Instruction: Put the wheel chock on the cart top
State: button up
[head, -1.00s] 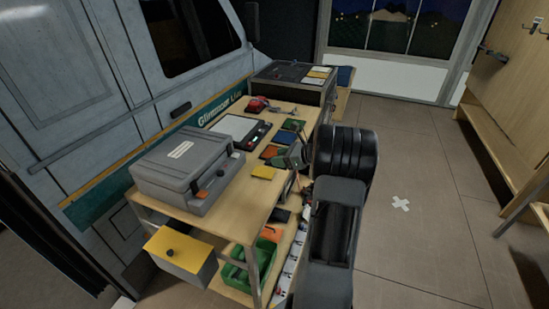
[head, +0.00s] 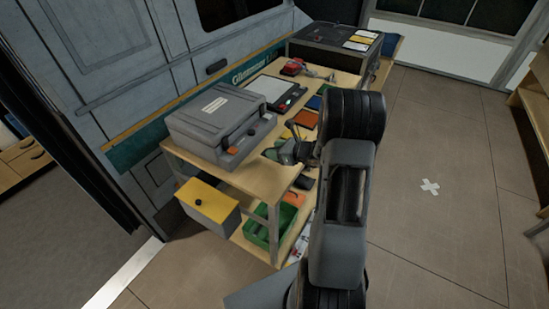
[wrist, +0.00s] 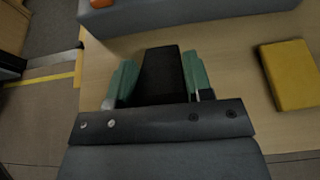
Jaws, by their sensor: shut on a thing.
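The wheel chock (wrist: 163,74) is a dark, nearly black block between the green fingertips in the wrist view. My gripper (wrist: 160,80) is shut on it. In the head view my gripper (head: 285,153) is over the near right part of the wooden cart top (head: 245,175), just right of the grey case; the arm and fingers mostly hide the chock there. The cart top also shows beneath the chock in the wrist view (wrist: 225,55). I cannot tell whether the chock touches the wood.
The grey case (head: 215,120) fills the near left of the cart top. A yellow block (wrist: 291,74) lies right of the chock. Coloured pads, a clipboard (head: 270,92) and a red object (head: 293,67) lie farther back. A green bin (head: 262,225) is below.

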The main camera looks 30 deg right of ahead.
jog(key=shift+a+f, duration=0.15)
jog(key=shift+f, duration=0.75)
jog(key=shift+a+f, duration=0.15)
jog(key=shift+f, duration=0.75)
jog(key=shift+f, duration=0.1)
jog(key=shift+f, duration=0.15)
jog(key=o, duration=1)
